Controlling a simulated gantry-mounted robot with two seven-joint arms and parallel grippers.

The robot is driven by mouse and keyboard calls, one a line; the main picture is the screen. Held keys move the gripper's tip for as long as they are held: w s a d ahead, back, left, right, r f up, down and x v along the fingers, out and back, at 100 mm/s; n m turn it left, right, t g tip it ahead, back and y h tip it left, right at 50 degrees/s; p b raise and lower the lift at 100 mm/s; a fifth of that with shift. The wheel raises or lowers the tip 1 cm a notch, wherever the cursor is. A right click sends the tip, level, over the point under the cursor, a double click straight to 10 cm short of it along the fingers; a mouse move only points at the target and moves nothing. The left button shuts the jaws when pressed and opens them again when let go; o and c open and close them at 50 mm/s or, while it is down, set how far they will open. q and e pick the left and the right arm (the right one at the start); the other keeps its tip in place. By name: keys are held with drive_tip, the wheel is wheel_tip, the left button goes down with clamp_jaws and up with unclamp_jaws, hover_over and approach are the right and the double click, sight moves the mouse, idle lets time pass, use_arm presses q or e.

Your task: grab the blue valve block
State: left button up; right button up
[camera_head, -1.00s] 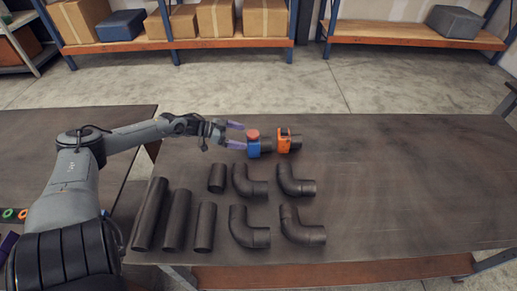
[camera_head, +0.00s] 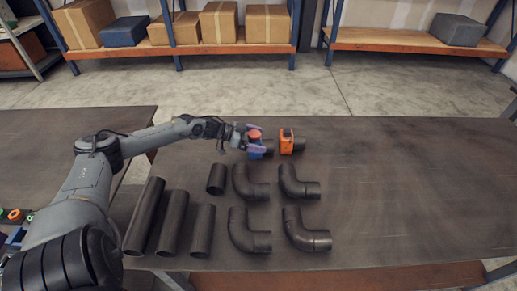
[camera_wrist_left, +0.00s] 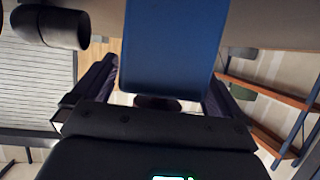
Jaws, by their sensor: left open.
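The blue valve block (camera_head: 256,156) stands on the dark table, with a red knob (camera_head: 254,134) on top. My left gripper (camera_head: 257,139) is open, with its purple fingers at the block and hiding much of it in the head view. In the left wrist view the blue valve block (camera_wrist_left: 172,45) fills the space between the two dark fingers of my left gripper (camera_wrist_left: 160,85). A gap shows beside the finger on the left; contact on the other side is unclear. My right gripper is not seen.
An orange clamp-like part (camera_head: 287,141) on a dark pipe stands just right of the block. Straight pipes (camera_head: 172,224) and several elbow pipes (camera_head: 248,231) lie nearer the front. The table's right side (camera_head: 420,190) is clear.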

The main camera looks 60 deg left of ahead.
use_arm(q)
drive_tip(key=shift+w+d+f, duration=0.15)
drive_tip(key=shift+w, duration=0.15)
drive_tip(key=c, duration=1.8)
drive_tip(key=shift+r, duration=0.25)
clamp_jaws()
